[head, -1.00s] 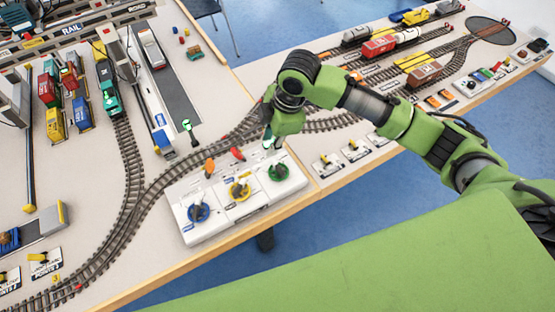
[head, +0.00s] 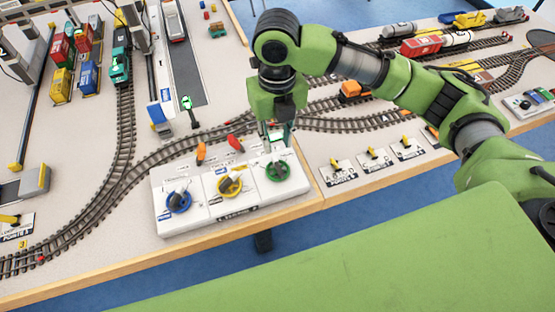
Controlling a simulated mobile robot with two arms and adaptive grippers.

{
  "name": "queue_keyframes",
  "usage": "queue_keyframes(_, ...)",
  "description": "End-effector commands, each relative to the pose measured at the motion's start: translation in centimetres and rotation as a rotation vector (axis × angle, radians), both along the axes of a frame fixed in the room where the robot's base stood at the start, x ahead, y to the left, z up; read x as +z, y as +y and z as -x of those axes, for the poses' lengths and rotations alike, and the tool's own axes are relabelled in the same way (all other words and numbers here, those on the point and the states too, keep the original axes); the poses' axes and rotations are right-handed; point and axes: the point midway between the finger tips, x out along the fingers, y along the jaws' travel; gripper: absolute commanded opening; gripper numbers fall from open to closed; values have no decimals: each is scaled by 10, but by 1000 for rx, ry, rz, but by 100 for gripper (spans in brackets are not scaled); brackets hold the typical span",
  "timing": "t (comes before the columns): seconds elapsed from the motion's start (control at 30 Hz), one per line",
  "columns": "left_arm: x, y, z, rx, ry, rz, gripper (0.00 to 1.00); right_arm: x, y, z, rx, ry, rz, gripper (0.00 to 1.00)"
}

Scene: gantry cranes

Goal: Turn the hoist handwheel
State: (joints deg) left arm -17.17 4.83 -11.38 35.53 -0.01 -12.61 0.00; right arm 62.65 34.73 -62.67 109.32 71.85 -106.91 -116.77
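A white control box (head: 214,212) at the table's front edge carries three handwheels. The blue handwheel (head: 179,202) is at the left, the yellow one (head: 229,186) in the middle and the green one (head: 278,173) at the right. I cannot read which label names the hoist. My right gripper (head: 277,146) points down just above and behind the green handwheel. Its fingers are small and partly hidden, so I cannot tell whether they are open or touch the wheel. My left gripper is out of view.
An orange lever (head: 201,151) and a red lever (head: 235,142) stand at the box's back. Rail track (head: 150,185) curves behind it. Several yellow-handled point switches (head: 372,158) lie to the right. A small signal post (head: 188,105) stands behind the track.

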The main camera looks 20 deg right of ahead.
Motion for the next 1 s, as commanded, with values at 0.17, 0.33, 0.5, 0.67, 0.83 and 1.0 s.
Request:
queue_keyframes(0.17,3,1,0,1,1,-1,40,-40,-1,1,-3,5,2,25)
queue_keyframes(0.33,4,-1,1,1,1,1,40,-71,-1,1,-2,3,1,25)
queue_keyframes(0.5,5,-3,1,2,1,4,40,-90,-1,0,-3,1,0,25)
queue_keyframes(0.67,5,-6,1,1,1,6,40,-96,-1,0,-2,-1,1,25)
queue_keyframes(0.83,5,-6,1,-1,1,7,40,-97,-1,0,-2,-1,0,25)
queue_keyframes(1.0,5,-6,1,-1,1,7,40,-97,-1,0,-2,-1,0,0)
